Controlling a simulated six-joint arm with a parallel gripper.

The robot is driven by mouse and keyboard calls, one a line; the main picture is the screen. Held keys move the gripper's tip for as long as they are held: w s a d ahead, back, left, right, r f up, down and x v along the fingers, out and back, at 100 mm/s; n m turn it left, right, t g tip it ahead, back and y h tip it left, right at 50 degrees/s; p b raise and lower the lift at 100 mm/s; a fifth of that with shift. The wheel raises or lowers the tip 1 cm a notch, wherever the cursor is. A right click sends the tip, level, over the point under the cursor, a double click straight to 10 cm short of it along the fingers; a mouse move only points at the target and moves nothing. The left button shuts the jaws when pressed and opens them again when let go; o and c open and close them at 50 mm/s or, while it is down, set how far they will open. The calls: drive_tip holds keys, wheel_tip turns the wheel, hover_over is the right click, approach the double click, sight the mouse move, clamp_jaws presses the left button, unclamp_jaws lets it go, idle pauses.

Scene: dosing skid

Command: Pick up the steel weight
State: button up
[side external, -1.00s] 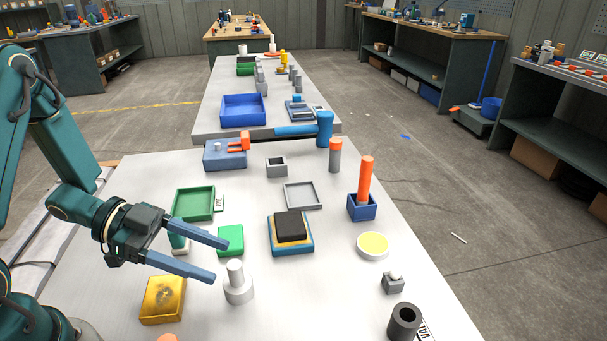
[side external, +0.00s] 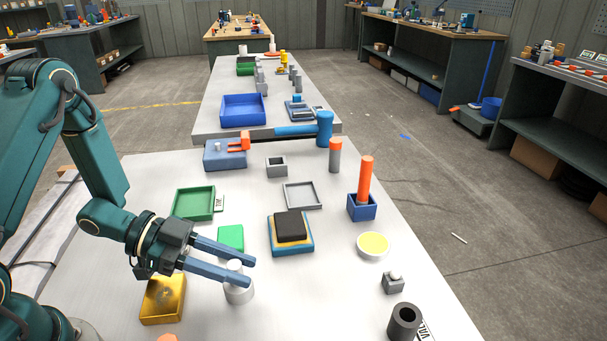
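The steel weight (side external: 239,293) appears to be the pale grey round body with a narrower knob on top, standing upright near the front of the bench. My gripper (side external: 252,271) is open, with its two blue fingers pointing right, over the weight. The knob's top shows between the fingers, and the lower finger hides part of the weight. I cannot tell whether either finger touches the knob.
A gold block (side external: 163,299) stands left of the weight, and a green block (side external: 231,239) lies behind it. A black block on a blue and yellow base (side external: 291,249) is behind right. A small grey knobbed block (side external: 393,283) stands farther right. Bench to the weight's right is clear.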

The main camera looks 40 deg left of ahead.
clamp_jaws()
idle(1.1)
